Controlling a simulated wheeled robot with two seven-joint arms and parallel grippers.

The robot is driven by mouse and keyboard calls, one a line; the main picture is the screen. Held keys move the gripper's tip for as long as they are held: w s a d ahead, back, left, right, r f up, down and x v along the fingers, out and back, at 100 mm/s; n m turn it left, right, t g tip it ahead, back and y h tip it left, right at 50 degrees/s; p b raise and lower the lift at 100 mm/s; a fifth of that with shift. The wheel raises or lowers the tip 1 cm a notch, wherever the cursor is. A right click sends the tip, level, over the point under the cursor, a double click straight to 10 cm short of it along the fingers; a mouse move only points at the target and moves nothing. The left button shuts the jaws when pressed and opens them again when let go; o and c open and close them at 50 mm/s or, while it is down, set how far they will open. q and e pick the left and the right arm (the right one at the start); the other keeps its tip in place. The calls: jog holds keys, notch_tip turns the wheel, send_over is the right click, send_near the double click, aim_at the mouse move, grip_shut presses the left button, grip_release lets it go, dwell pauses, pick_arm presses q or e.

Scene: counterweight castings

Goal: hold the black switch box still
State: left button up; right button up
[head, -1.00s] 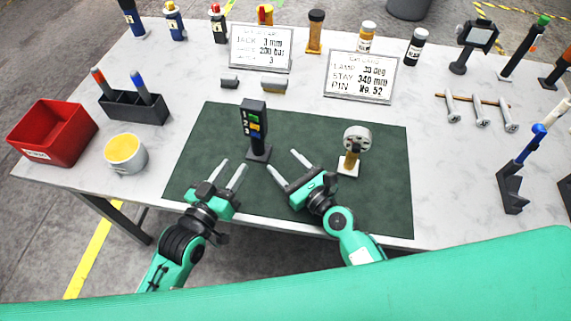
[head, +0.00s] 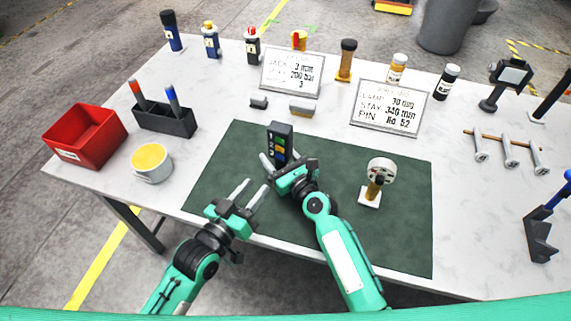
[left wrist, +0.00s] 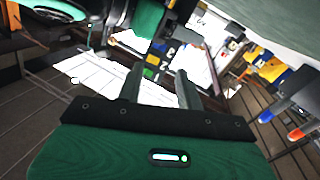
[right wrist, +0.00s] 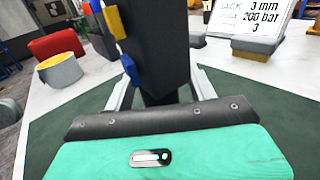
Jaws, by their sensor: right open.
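The black switch box (head: 281,141) stands upright on the dark green mat (head: 330,226), with coloured switches on its face. My right gripper (head: 280,163) is open at the box, and in the right wrist view the box's dark body (right wrist: 152,45) rises between its two spread fingers (right wrist: 160,92). I cannot tell whether the fingers touch it. My left gripper (head: 248,190) is open and empty over the mat's left front part, apart from the box. The box also shows beyond the fingers in the left wrist view (left wrist: 157,58).
A round grey part on a stand (head: 381,171) is on the mat's right side. A red bin (head: 84,138), a yellow-topped cup (head: 152,162) and a black pen holder (head: 165,122) are at the left. Two sign plates (head: 291,73) stand behind the mat. The mat's front right is clear.

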jog(key=shift+w+a, duration=0.15)
jog(key=shift+w, duration=0.05)
